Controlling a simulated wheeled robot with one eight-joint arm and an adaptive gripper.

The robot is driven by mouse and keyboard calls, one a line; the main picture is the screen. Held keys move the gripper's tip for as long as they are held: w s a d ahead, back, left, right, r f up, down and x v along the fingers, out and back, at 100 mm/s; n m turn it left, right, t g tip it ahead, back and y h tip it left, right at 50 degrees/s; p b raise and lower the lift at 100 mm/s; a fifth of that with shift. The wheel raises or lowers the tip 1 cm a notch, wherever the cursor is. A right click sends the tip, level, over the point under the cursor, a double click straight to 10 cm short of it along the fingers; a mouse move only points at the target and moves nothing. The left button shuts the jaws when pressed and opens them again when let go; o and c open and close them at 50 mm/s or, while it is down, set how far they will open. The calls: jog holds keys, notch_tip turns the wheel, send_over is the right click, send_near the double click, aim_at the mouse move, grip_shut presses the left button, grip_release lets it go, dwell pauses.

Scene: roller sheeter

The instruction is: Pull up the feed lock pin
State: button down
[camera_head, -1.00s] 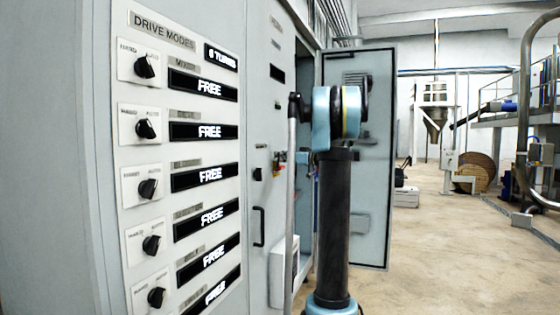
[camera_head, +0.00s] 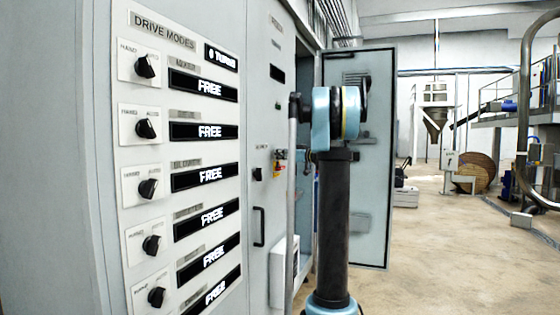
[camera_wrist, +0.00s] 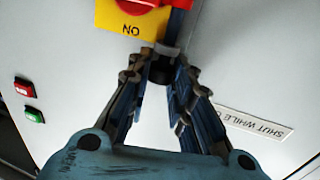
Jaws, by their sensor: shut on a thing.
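In the wrist view my gripper (camera_wrist: 162,72) has its two fingers closing in on a small dark knob-like piece (camera_wrist: 164,66), just below a yellow plate with a red switch. A dark blue strip (camera_wrist: 178,24) runs up from beside it. The fingertips cover part of the held piece, so I cannot tell whether it is the feed lock pin. In the head view my own arm stands in front of the cabinet, and the gripper's fingers cannot be made out there.
The red switch (camera_wrist: 140,2) sits on its yellow plate (camera_wrist: 128,22). Red (camera_wrist: 24,87) and green (camera_wrist: 34,115) buttons are at left. A label (camera_wrist: 255,122) is at right. The cabinet door (camera_head: 375,200) stands open behind my arm.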

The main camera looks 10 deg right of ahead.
aim_at(273, 144)
jog(key=shift+w+r, duration=0.1)
jog(key=shift+r, duration=2.25)
jog(key=c, duration=1.4)
grip_release()
jog(key=shift+d, duration=0.1)
jog(key=shift+s+d, duration=0.1)
jog(key=shift+s, duration=0.1)
jog(key=v, duration=1.1)
jog(key=shift+s+d+f, duration=0.1)
jog(key=shift+s+d, duration=0.1)
